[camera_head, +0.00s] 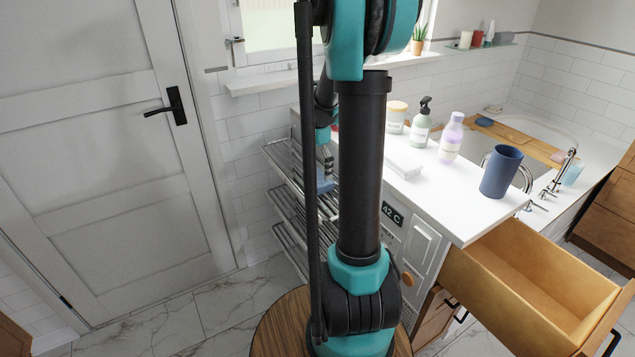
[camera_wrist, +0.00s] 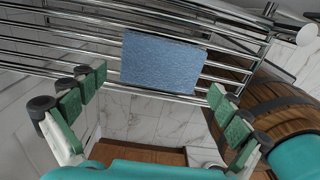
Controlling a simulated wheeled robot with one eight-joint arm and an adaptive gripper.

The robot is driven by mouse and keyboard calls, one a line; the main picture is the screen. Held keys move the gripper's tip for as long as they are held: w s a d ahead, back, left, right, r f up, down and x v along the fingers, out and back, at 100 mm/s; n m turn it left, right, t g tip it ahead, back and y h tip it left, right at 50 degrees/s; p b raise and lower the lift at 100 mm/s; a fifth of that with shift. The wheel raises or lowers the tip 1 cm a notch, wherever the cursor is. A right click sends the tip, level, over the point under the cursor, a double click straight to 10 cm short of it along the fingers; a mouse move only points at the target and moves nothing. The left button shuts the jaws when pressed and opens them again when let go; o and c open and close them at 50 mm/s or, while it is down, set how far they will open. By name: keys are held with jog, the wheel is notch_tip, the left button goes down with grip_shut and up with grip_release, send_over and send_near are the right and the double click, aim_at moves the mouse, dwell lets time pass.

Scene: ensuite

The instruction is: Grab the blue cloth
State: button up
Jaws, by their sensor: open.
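The blue cloth (camera_wrist: 162,63) hangs flat over the chrome bars of a towel rack (camera_wrist: 75,55) in the wrist view. My gripper (camera_wrist: 160,95) is open, with green finger pads to the left and right of the cloth's lower part. Nothing is held between the pads, and I cannot tell how far the cloth is from them. In the head view a small part of the blue cloth (camera_head: 326,184) shows beside my arm at the rack (camera_head: 285,160). My arm hides most of the rack's right side there, and the gripper is largely hidden too.
A white counter (camera_head: 455,205) with bottles and a dark blue cup (camera_head: 501,172) stands right of my arm. An open wooden drawer (camera_head: 540,290) juts out at the lower right. A closed white door (camera_head: 95,130) is at the left. Marble floor (camera_head: 170,315) is clear before it.

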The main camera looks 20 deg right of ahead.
aim_at(318, 177)
jog(key=shift+f, duration=1.9)
jog(key=shift+c, duration=0.6)
jog(key=c, duration=0.8)
jog(key=shift+r, duration=0.1)
